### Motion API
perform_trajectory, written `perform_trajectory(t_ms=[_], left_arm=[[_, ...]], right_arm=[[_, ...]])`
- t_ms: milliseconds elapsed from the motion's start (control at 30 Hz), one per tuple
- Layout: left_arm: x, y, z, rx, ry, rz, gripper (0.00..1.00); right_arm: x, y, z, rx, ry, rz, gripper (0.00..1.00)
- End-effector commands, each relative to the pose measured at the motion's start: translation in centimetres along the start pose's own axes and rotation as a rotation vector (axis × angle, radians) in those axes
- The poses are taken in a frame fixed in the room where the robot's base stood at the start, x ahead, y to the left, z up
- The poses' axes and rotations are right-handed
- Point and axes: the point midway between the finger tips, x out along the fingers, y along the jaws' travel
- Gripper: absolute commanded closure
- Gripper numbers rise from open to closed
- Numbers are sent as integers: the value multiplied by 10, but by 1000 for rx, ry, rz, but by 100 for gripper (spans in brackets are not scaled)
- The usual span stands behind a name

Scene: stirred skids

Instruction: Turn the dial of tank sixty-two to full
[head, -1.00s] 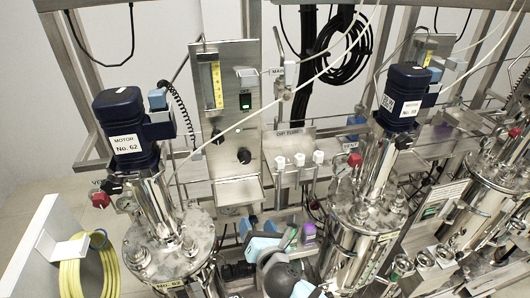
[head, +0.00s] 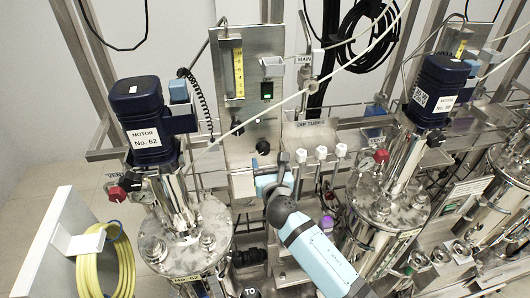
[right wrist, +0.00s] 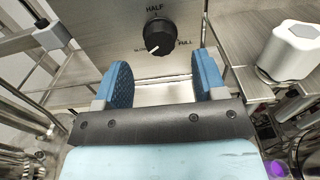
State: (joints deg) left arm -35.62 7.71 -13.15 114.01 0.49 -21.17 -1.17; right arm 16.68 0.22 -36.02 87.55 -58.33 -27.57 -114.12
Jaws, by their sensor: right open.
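Tank sixty-two (head: 185,245) is the steel vessel at the left, under the dark blue motor labelled No. 62 (head: 140,115). Behind it stands a steel panel with two black knobs. The lower knob (head: 263,147) is just above my right gripper (head: 272,182). In the right wrist view a black dial (right wrist: 160,37) shows HALF above and FULL at its right. A white mark on it seems to point to the lower left. My right gripper (right wrist: 163,82) is open and empty, its blue fingers apart below the dial, not touching it. My left gripper is out of view.
White-capped dip tubes (head: 320,153) stand right of the panel, close to my right arm. A red-knobbed valve (head: 117,194) is on the tank's left. A yellow hose (head: 105,265) hangs at the left front. A second tank (head: 385,215) stands at the right.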

Motion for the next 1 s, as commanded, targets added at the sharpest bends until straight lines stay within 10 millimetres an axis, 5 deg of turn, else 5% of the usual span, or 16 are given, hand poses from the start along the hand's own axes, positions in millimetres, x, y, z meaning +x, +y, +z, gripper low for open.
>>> perform_trajectory(t_ms=[300, 667, 867, 1000], left_arm=[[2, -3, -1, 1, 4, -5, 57], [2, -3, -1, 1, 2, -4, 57], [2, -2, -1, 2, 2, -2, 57], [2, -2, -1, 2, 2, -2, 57]], right_arm=[[42, 0, 0, 1, 0, 1, 36], [46, 0, 0, 1, 0, 0, 36], [46, 0, 0, 1, 0, 0, 82], [46, 0, -1, 2, 0, 0, 85]])
